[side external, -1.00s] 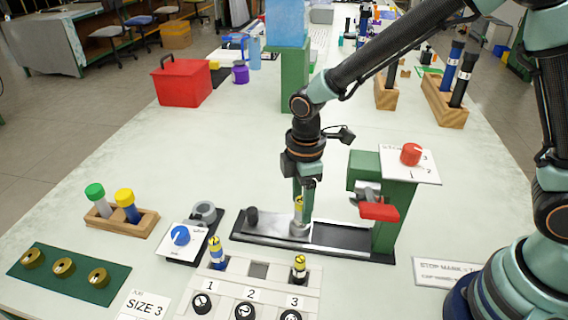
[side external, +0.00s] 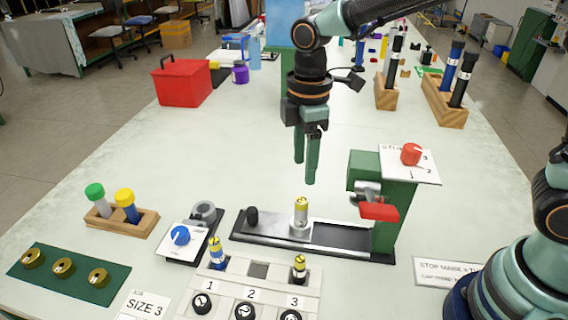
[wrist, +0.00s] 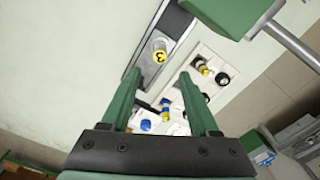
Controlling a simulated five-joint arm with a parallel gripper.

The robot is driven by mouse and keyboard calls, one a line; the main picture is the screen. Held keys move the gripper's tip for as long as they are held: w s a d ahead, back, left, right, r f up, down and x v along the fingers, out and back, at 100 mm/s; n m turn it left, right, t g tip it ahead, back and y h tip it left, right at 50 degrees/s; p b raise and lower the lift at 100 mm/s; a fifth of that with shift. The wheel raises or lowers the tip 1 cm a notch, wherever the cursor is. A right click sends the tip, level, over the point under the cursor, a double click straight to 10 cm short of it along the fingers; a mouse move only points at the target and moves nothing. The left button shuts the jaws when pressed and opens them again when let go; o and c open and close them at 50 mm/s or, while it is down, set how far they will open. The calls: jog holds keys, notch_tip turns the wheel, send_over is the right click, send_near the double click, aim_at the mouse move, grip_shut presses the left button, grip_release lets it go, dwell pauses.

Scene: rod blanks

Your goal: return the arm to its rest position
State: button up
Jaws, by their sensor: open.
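My gripper (side external: 305,172) is open and empty in the side external view, its two green fingers hanging above and behind the black sliding fixture. A silver rod blank with a yellow top (side external: 301,212) stands upright in the holder on the fixture's track (side external: 341,236), below the fingertips and apart from them. In the wrist view my gripper (wrist: 165,98) shows spread green fingers with nothing between them. The rod blank's yellow top, marked 3, also shows in the wrist view (wrist: 160,56), beyond the fingertips.
The green stand with a red lever (side external: 379,211) and red dial (side external: 411,154) rises right of the track. The numbered rack (side external: 257,271) holds blanks at 1 and 3; slot 2 is empty. A red box (side external: 184,83) stands back left. The table's left middle is clear.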

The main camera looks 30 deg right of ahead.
jog(key=s+d+r+m+t, duration=0.2)
jog(key=s+d+r+m, duration=0.1)
jog(key=d+m, duration=0.4)
jog(key=s+d+r+m+t, duration=0.3)
jog(key=s+d+r+m, duration=0.1)
jog(key=d+m, duration=0.3)
jog(key=shift+s+d+t, duration=0.3)
jog(key=shift+s+d, duration=0.3)
jog(key=shift+d, duration=0.1)
jog(key=shift+r, duration=0.1)
